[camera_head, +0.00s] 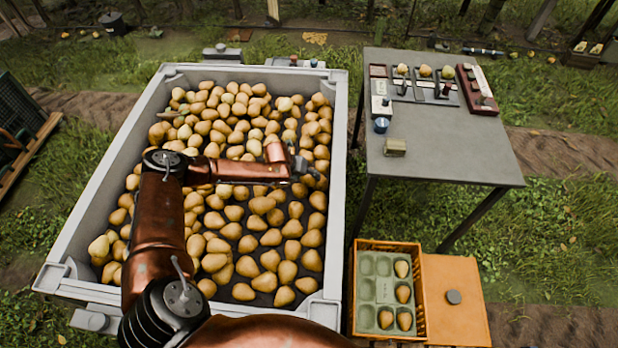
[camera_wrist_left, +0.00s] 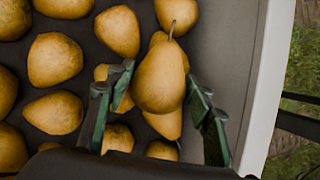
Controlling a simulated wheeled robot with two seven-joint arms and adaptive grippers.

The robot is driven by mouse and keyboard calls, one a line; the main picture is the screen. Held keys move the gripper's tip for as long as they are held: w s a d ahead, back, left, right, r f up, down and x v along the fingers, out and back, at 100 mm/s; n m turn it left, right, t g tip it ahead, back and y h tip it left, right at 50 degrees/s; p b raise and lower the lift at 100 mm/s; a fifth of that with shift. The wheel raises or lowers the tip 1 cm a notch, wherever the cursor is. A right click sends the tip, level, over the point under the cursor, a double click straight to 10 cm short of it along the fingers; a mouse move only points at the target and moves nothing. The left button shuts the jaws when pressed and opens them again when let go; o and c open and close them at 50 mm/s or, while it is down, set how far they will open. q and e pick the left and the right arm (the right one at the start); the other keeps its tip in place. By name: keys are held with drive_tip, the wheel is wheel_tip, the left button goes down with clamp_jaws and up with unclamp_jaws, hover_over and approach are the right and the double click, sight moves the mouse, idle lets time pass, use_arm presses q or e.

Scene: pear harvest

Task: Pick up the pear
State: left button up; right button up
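My left arm reaches over a large grey bin (camera_head: 340,150) full of yellow-brown pears, and my left gripper (camera_head: 306,170) is low over the pears near the bin's right wall. In the left wrist view, one pear (camera_wrist_left: 160,76) stands between the two green-lined fingers of the left gripper (camera_wrist_left: 161,72), its stem pointing up in the picture. Both fingertips appear to touch its sides. It covers parts of other pears behind it. My right gripper is not in view.
A grey table (camera_head: 440,150) at the right carries small devices and several pears at its back. An orange crate (camera_head: 422,290) with a green compartment tray (camera_head: 366,290) stands below it, several pears in its right column. A brown board (camera_head: 457,325) adjoins the crate.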

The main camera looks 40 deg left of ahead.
use_arm(q)
drive_tip(key=c, duration=0.7)
drive_tip(key=shift+r, duration=0.1)
